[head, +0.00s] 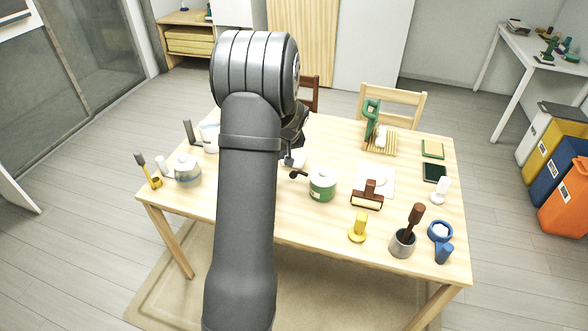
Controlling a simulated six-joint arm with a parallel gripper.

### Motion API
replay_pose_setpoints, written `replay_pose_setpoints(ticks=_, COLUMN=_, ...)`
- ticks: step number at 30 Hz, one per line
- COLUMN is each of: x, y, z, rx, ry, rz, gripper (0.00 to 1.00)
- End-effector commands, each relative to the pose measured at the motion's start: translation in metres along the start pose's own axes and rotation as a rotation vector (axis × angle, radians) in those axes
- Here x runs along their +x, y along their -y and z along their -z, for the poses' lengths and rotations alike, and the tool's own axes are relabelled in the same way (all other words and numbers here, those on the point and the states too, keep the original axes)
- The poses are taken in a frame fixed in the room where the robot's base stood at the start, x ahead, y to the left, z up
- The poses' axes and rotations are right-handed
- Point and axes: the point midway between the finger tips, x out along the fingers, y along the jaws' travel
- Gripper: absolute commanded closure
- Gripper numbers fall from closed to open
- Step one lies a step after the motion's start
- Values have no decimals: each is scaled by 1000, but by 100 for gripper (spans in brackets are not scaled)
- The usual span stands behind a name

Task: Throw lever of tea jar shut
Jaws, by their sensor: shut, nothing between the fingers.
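A green jar (322,189) with a pale lid stands upright near the middle of the table; it looks like the tea jar. A dark lever (298,174) with a knobbed end sticks out from its upper left side. Whether the lever is open or closed is too small to tell. My gripper (288,161) is just above and left of the lever, partly hidden behind my arm. Its fingers look shut and empty, and I cannot tell whether they touch the lever. A grey-white lidded jar (187,168) stands at the table's left.
My arm covers the table's left-centre. A brown-handled block (369,195), a yellow stand (358,228), a grey mortar with a brown pestle (403,242) and a blue cup (440,231) stand to the right. A green clamp-like object (371,118) is at the back. Bare tabletop lies before the green jar.

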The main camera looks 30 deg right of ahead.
Motion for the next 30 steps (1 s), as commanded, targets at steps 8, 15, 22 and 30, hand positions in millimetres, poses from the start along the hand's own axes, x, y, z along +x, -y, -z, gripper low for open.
replay_pose_setpoints(ticks=8, x=-16, y=-22, z=-18, rx=-363, ry=-69, rz=64, gripper=100)
replay_pose_setpoints(ticks=15, x=-31, y=-38, z=-29, rx=-682, ry=-166, rz=79, gripper=100)
replay_pose_setpoints(ticks=22, x=-41, y=-49, z=-35, rx=-902, ry=-243, rz=60, gripper=100)
replay_pose_setpoints(ticks=30, x=-36, y=-50, z=-34, rx=-969, ry=-266, rz=52, gripper=100)
